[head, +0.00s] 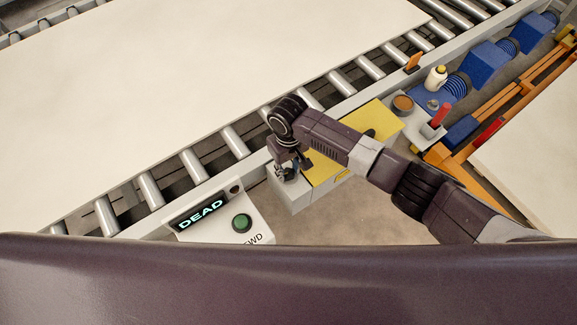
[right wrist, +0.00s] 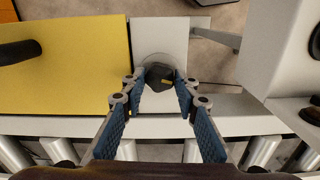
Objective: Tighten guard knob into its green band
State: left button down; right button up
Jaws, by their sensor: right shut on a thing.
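The guard knob (right wrist: 160,76) is dark, with a small yellow mark on its top, and sits on a round grey base on a light grey housing (right wrist: 160,35). My right gripper (right wrist: 160,80) is shut on the knob, with a blue-padded finger on each side. In the head view my right gripper (head: 287,170) points down at the left end of the yellow guard (head: 325,170), and the knob is mostly hidden by it. The yellow guard (right wrist: 75,85) lies left of the knob in the right wrist view. I cannot make out a green band. My left gripper is not in view.
A control box with a display reading DEAD (head: 200,213) and a green button (head: 241,223) stands left of the gripper. Rollers (head: 235,141) carry a large pale sheet (head: 180,80) behind. A white bottle (head: 436,77) and a red-handled item (head: 440,115) stand to the right.

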aim_at(289, 172)
dwell(0.4)
jog(key=o, duration=1.1)
jog(key=shift+o, duration=0.2)
notch_tip(289, 172, up, 12)
